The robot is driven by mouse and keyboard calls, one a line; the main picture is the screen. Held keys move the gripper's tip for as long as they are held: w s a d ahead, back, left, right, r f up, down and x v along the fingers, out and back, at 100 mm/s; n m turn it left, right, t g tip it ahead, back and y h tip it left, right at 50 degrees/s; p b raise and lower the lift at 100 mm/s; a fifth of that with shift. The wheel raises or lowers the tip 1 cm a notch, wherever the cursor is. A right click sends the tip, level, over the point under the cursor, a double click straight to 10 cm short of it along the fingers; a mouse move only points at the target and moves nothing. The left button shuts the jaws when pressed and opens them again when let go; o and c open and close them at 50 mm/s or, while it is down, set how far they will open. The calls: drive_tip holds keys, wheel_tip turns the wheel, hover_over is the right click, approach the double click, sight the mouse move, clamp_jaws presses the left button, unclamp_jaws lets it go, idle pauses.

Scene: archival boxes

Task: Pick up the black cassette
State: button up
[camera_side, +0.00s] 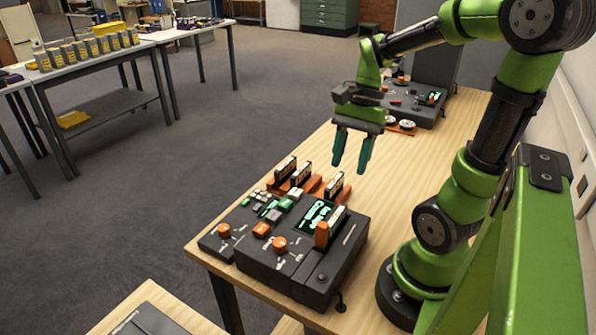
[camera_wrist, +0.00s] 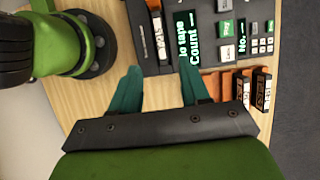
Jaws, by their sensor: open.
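My gripper (camera_side: 351,152) is open and empty, its two teal fingers pointing down above the wooden table, behind the cassettes in the side view. In the wrist view its fingertips (camera_wrist: 161,72) are apart with bare wood between them. Black cassettes with pale labels stand upright in orange holders: one at the left (camera_side: 285,169), one beside it (camera_side: 301,174) and one further right (camera_side: 334,187). Two show right of my fingers in the wrist view, a nearer one (camera_wrist: 241,92) and an outer one (camera_wrist: 262,91). I cannot tell which one the task means.
A dark console (camera_side: 303,262) with a lit screen, knobs and an upright orange piece (camera_side: 322,235) stands in front of the cassettes. Another device (camera_side: 414,101) stands farther back. Bare wood (camera_side: 400,160) lies between. The table's left edge drops to carpet.

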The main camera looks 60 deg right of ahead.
sight(337, 215)
drive_tip(key=x, duration=1.1)
drive_tip(key=shift+f, duration=0.35)
drive_tip(key=shift+f, duration=0.25)
drive_tip(key=shift+c, duration=0.4)
clamp_jaws()
